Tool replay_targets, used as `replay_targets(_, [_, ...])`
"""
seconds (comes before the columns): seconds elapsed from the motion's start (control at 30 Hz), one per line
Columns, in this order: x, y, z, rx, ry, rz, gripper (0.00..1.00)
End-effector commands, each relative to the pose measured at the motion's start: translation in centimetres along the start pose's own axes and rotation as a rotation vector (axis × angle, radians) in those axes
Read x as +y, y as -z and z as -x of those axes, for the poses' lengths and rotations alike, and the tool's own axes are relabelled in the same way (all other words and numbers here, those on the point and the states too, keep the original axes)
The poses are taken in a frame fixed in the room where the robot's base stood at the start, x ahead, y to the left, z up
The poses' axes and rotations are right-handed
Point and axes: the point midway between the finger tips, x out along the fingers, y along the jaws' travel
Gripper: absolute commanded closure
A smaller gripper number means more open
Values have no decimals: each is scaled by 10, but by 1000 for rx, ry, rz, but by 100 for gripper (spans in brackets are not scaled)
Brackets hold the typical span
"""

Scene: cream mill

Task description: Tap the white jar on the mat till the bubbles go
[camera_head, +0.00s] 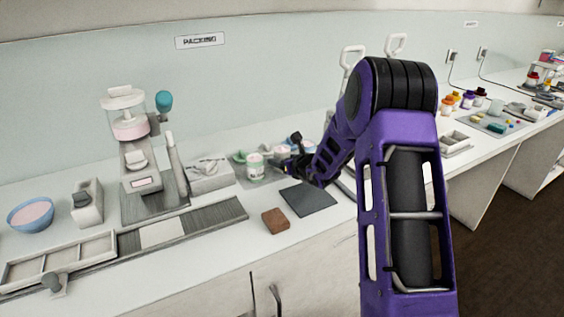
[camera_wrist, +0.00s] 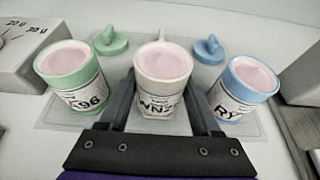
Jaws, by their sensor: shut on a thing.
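The white jar (camera_wrist: 161,94), full of pink cream and labelled, stands upright in the middle of a row of three in the wrist view. My gripper (camera_wrist: 162,104) is shut on it, with one dark finger on each side. The cream's surface looks smooth; I cannot make out bubbles. Whether the jar touches the tray beneath is hidden. In the head view my gripper (camera_head: 288,167) is at the jars, behind the dark flat mat (camera_head: 308,199), which is bare. The white jar is not clear there.
A green jar (camera_wrist: 74,79) and a blue jar (camera_wrist: 243,87) stand close on either side, on a pale tray (camera_wrist: 60,114). A green lid (camera_wrist: 114,42) and a blue lid (camera_wrist: 208,50) lie behind. A brown block (camera_head: 275,221) lies left of the mat.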

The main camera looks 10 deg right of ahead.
Motion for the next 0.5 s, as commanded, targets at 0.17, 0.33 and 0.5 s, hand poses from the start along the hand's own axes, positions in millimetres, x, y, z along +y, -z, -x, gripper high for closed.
replay_targets(0.17, [0, -33, 13, -5, 1, 4, 96])
replay_targets(0.33, [0, -64, 26, -5, 1, 3, 96])
replay_targets(0.5, [-1, -81, 38, -3, 1, 3, 96])
